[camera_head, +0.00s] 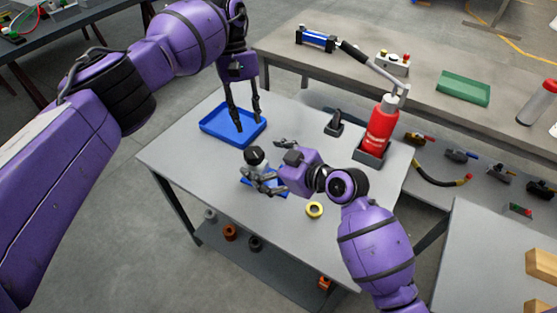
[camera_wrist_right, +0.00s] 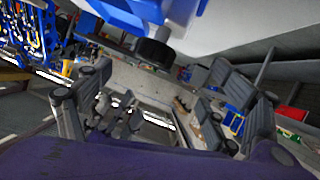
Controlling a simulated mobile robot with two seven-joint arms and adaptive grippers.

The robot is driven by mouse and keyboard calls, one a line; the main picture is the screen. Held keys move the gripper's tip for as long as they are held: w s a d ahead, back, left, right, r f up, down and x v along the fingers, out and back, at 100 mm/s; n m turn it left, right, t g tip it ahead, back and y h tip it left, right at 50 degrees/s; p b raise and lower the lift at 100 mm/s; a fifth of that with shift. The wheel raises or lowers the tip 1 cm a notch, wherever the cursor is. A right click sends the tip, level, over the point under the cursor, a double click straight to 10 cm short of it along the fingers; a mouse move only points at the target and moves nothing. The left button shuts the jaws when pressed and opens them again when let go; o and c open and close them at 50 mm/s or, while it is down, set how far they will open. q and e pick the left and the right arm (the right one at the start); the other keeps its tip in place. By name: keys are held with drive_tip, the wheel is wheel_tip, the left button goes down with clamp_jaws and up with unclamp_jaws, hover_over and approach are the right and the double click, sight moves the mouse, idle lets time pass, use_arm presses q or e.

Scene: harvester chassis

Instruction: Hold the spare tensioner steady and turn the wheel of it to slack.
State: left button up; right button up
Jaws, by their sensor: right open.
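A small grey device with a black round top (camera_head: 255,155), which looks like the spare tensioner, stands by a blue base (camera_head: 284,192) on the grey table. The right wrist view shows a black round part (camera_wrist_right: 155,52) near blue pieces at the top; I cannot tell its setting. My right gripper (camera_head: 264,164) is open beside the device, its fingers reaching toward it; contact cannot be told. Its spread fingers also show in the right wrist view (camera_wrist_right: 165,118). My left gripper (camera_head: 248,122) is open and empty, pointing down above the blue tray. The right gripper partly hides the device and base.
The blue tray (camera_head: 213,132) lies at the table's back left. A red bottle (camera_head: 380,128) stands in a dark holder at the right. The front left tabletop is clear.

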drive_tip(key=w+d+r+n+t+h, duration=0.1)
drive_tip(key=w+d+r+n, duration=0.1)
drive_tip(key=w+d+r, duration=0.35)
drive_tip(key=w+d+r+n+t+h, duration=0.1)
drive_tip(key=w+d+r+h, duration=0.15)
drive_tip(key=w, duration=0.65)
drive_tip(key=s+a+f+g+h, duration=0.1)
drive_tip(key=s+f+g+h, duration=0.1)
drive_tip(key=s+f+g, duration=0.1)
drive_tip(key=s+a+f+m+g+h, duration=0.1)
drive_tip(key=s+a+f+g+h, duration=0.1)
drive_tip(key=s+f+g, duration=0.1)
drive_tip(key=s+a+f+m+g+h, duration=0.1)
drive_tip(key=s+f+g+h, duration=0.1)
drive_tip(key=s+f+g, duration=0.2)
drive_tip(key=shift+s+a+g, duration=0.2)
drive_tip(key=shift+s+g, duration=0.4)
drive_tip(key=shift+s, duration=0.8)
drive_tip(key=shift+s+d+f, duration=0.1)
drive_tip(key=shift+s+f, duration=0.05)
drive_tip(key=shift+f, duration=0.1)
wheel_tip(320, 180, down, 7)
drive_tip(key=shift+f, duration=0.2)
drive_tip(key=shift+c, duration=0.3)
